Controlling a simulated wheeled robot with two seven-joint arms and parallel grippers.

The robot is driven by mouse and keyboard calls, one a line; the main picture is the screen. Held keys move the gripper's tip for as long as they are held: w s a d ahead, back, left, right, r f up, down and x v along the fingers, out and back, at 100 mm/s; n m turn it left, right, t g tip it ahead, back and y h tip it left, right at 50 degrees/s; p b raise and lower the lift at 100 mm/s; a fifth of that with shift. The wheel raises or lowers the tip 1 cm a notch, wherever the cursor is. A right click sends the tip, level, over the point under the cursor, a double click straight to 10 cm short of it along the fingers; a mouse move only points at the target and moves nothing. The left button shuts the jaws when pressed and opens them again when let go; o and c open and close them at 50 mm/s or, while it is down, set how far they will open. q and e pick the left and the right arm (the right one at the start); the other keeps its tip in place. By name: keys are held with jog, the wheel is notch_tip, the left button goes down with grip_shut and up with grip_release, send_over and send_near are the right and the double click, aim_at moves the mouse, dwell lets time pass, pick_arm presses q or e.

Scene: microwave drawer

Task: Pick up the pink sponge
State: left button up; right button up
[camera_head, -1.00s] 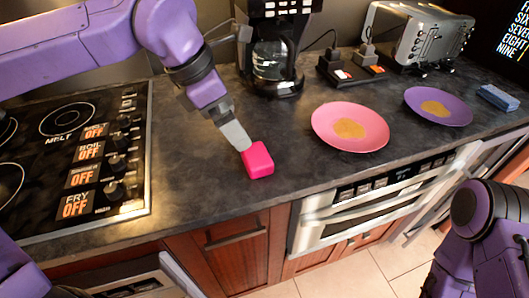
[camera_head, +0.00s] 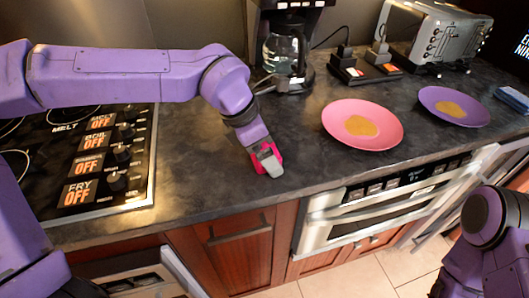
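The pink sponge (camera_head: 257,166) is on the dark countertop near its front edge, in the middle of the head view. My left gripper (camera_head: 268,163) points down at the sponge. A grey finger covers part of it, and pink shows on both sides of that finger. The other finger is hidden, so I cannot tell whether the gripper is closed on the sponge or only around it. My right arm is at the lower right, and its gripper is out of view.
A pink plate (camera_head: 340,116) and a purple plate (camera_head: 474,117) stand to the right. A coffee maker (camera_head: 283,50) and a toaster (camera_head: 430,38) are at the back. A stove (camera_head: 140,190) is at the left. A blue block (camera_head: 512,98) is at the far right. Counter around the sponge is clear.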

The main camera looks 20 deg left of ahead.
pick_arm(q)
jog(key=c, duration=0.8)
jog(key=shift+o, duration=0.2)
notch_tip(320, 180, up, 10)
jog(key=shift+r+p, duration=0.1)
jog(key=shift+p, duration=0.25)
